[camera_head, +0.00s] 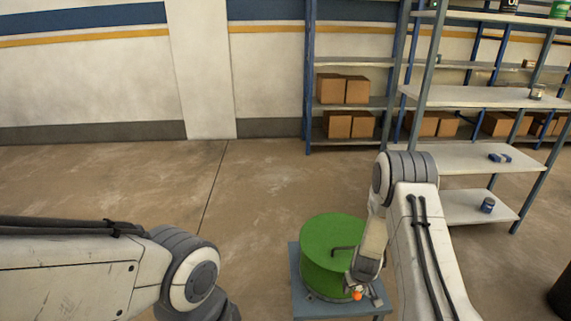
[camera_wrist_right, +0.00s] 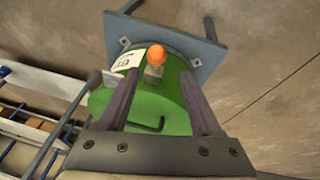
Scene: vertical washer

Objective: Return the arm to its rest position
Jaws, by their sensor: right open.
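A green drum (camera_head: 331,252), the washer, stands on a blue stand (camera_head: 302,300) in the head view. It has a dark bent handle and an orange knob (camera_head: 357,295) low on its front side. My right gripper (camera_head: 366,293) is at the drum's front right side, close to the knob. In the right wrist view the green drum (camera_wrist_right: 165,105) fills the space beyond my two dark fingers (camera_wrist_right: 160,84). They are apart, and the orange knob (camera_wrist_right: 157,57) shows between and beyond them, with nothing held. My left arm enters at left; its gripper is out of sight.
Shelving with a blue-grey frame (camera_head: 465,97) stands at the right, holding cardboard boxes (camera_head: 343,89) and small cans. The blue stand also shows in the wrist view (camera_wrist_right: 170,35). The concrete floor left of the drum is clear up to the wall.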

